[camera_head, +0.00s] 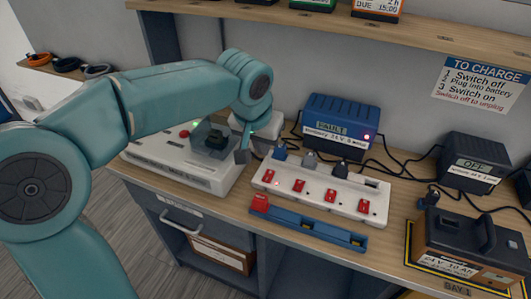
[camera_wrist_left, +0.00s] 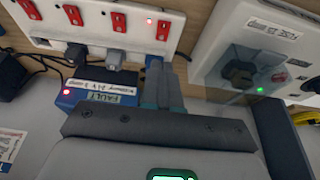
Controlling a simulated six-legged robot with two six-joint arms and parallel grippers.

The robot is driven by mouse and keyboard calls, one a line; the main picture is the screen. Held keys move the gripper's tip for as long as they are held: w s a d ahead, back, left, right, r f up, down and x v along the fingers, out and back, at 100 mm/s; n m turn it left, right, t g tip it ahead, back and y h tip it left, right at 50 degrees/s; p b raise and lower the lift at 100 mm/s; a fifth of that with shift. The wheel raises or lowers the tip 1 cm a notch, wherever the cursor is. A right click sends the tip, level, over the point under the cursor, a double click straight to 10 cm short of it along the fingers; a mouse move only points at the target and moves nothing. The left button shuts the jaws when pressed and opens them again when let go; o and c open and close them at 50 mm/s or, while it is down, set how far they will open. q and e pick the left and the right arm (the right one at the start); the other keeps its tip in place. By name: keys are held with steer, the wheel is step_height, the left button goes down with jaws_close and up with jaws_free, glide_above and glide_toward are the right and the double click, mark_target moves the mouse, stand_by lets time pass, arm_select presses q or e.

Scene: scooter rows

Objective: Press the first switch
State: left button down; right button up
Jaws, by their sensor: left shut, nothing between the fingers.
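A white power strip (camera_head: 320,190) lies on the bench with a row of several red rocker switches. The switch at the strip's left end (camera_head: 268,176) is uncovered; in the left wrist view it is the rightmost red switch (camera_wrist_left: 163,26), with a small red light beside it. A blue plug (camera_head: 280,150), a grey plug (camera_head: 310,159) and a black plug (camera_head: 341,168) sit behind the switches. My left gripper (camera_head: 243,152) is shut and empty, behind and left of that switch. In the left wrist view its fingers (camera_wrist_left: 164,78) point towards the strip, close by the blue plug.
A blue charger marked FAULT (camera_head: 340,120) stands behind the strip. A white box with a clear cover (camera_head: 185,160) is at left. A blue rail (camera_head: 315,230) lies in front. A black OFF charger (camera_head: 473,165) and battery (camera_head: 470,240) stand right.

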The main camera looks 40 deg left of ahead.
arm_select(q)
steer(key=shift+s+r, duration=0.2)
steer(key=shift+r, duration=0.45)
steer(key=shift+s, duration=0.1)
